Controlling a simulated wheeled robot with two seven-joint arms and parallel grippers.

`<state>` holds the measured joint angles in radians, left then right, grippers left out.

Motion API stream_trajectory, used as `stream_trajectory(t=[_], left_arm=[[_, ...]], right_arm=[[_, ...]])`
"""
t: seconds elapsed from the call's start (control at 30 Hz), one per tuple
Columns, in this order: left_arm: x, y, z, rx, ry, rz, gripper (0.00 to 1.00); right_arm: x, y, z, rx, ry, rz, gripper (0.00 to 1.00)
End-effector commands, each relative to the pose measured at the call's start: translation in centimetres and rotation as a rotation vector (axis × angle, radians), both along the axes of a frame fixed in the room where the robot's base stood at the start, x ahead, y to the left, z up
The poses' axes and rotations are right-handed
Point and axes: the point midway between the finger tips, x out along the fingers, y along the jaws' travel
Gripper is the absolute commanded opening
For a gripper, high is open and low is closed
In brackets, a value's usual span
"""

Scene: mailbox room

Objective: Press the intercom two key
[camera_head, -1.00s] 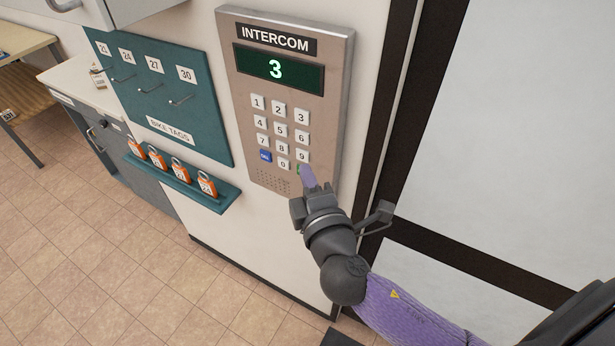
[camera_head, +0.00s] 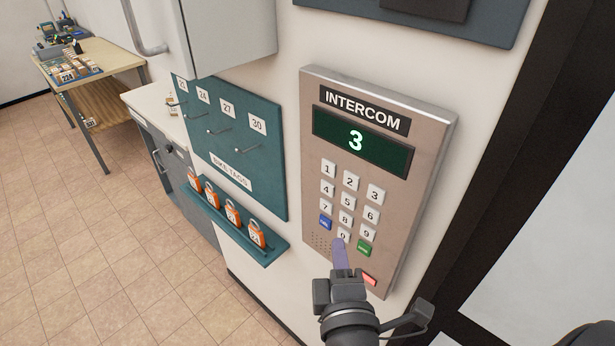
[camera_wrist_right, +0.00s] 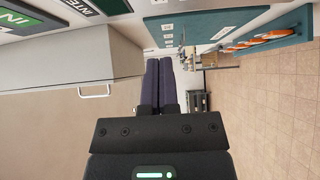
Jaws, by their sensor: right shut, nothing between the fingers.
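The intercom (camera_head: 390,230) is a tan metal panel on the wall in the head view. Its green display (camera_head: 361,142) reads 3. The white two key (camera_head: 351,182) is in the top row, between 1 and 3. My right gripper (camera_head: 339,243) is shut and empty, its purple fingertips just below the zero key, well below the two key. I cannot tell whether the tips touch the panel. In the right wrist view the closed fingers (camera_wrist_right: 159,85) point away from the camera. My left gripper is not in view.
A teal bike-tag board (camera_head: 235,145) with hooks hangs left of the intercom, above a shelf (camera_head: 262,247) of orange padlocks. A grey cabinet (camera_head: 235,40) juts out above the board. A dark door frame (camera_head: 500,150) stands to the right. A workbench (camera_head: 95,62) is far left.

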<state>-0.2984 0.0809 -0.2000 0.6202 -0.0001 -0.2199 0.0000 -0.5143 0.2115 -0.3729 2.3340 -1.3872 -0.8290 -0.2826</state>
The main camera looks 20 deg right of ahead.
Motion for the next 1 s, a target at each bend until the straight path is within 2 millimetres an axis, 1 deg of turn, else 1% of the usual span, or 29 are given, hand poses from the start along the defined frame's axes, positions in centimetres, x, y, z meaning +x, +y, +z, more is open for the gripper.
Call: stream_trajectory(t=[0.07,0.27,0.4,0.47,0.6,0.87,1.0], left_arm=[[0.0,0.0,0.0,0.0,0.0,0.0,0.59],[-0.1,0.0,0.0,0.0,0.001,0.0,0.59],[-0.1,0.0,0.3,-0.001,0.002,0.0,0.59],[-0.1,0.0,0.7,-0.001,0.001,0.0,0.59],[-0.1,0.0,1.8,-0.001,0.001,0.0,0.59],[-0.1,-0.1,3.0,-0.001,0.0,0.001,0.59],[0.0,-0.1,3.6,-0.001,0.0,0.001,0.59]], right_arm=[[-0.3,-0.1,0.0,0.0,0.001,-0.01,0.0],[-0.2,-0.1,0.1,0.0,0.0,-0.01,0.0],[0.3,-0.3,0.2,-0.004,-0.001,-0.008,0.0],[1.1,-0.6,0.3,-0.004,-0.002,-0.008,0.0],[3.8,-1.8,0.5,-0.006,-0.003,-0.009,0.0],[9.0,-4.0,0.3,-0.004,-0.002,-0.009,0.0],[10.0,-6.1,0.3,-0.005,0.001,-0.009,0.0]])
